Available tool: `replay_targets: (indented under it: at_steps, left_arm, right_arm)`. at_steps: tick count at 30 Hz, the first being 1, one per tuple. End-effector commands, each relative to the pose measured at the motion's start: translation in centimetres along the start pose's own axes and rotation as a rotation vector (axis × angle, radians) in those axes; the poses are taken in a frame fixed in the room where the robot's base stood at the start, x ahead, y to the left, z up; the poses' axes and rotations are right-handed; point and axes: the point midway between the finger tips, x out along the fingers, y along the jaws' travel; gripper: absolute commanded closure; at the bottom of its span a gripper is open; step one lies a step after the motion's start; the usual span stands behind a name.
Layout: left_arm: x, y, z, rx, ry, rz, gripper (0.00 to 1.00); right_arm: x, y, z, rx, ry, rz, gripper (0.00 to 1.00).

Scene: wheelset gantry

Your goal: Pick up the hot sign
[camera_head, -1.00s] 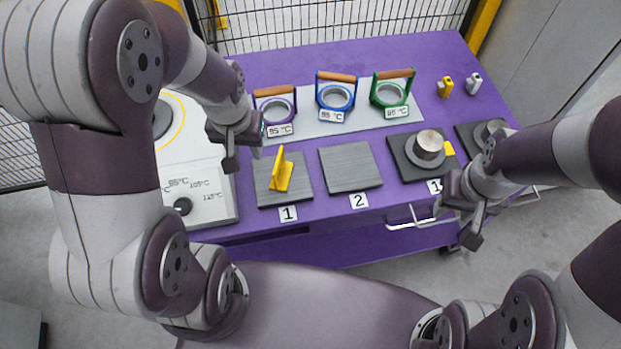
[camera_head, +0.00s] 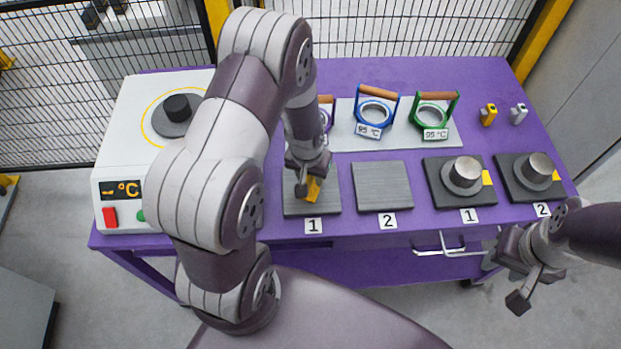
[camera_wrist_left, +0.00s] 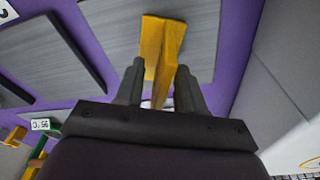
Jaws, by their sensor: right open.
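The hot sign is a yellow upright piece (camera_head: 313,188) on the grey plate marked 1 (camera_head: 325,206), partly hidden by my left gripper. In the left wrist view the sign (camera_wrist_left: 160,45) stands over the grey plate, its lower part between my two dark fingers. My left gripper (camera_head: 302,184) is right at the sign, and it also shows in the left wrist view (camera_wrist_left: 160,88). The fingers straddle the sign closely; whether they press on it I cannot tell. My right gripper (camera_head: 534,286) is open and empty, off the table's front right.
Plate 2 (camera_head: 382,187) is bare. Black bases with metal cylinders (camera_head: 464,172) stand at right. Blue (camera_head: 373,112) and green (camera_head: 434,114) handled rings with 95 °C tags stand behind. A white heater (camera_head: 125,175) is at left. A mesh fence (camera_head: 400,30) closes the back.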

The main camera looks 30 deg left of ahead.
Motion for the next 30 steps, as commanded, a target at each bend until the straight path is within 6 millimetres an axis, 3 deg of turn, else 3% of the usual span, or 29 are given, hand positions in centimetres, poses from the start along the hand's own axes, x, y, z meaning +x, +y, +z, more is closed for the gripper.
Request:
replay_targets:
  at_steps: [23,27,30]
  left_arm:
    - [0.45,0.00,0.08,0.000,0.000,0.000,0.62]
    - [0.45,0.00,0.08,0.000,0.000,0.000,1.00]
    - [0.45,0.00,0.08,0.000,0.000,0.000,1.00]
  right_arm:
    - [0.14,0.00,0.02,0.000,0.000,0.000,0.57]
    - [0.14,0.00,0.02,0.000,0.000,0.000,0.57]
    - [0.14,0.00,0.02,0.000,0.000,0.000,0.57]
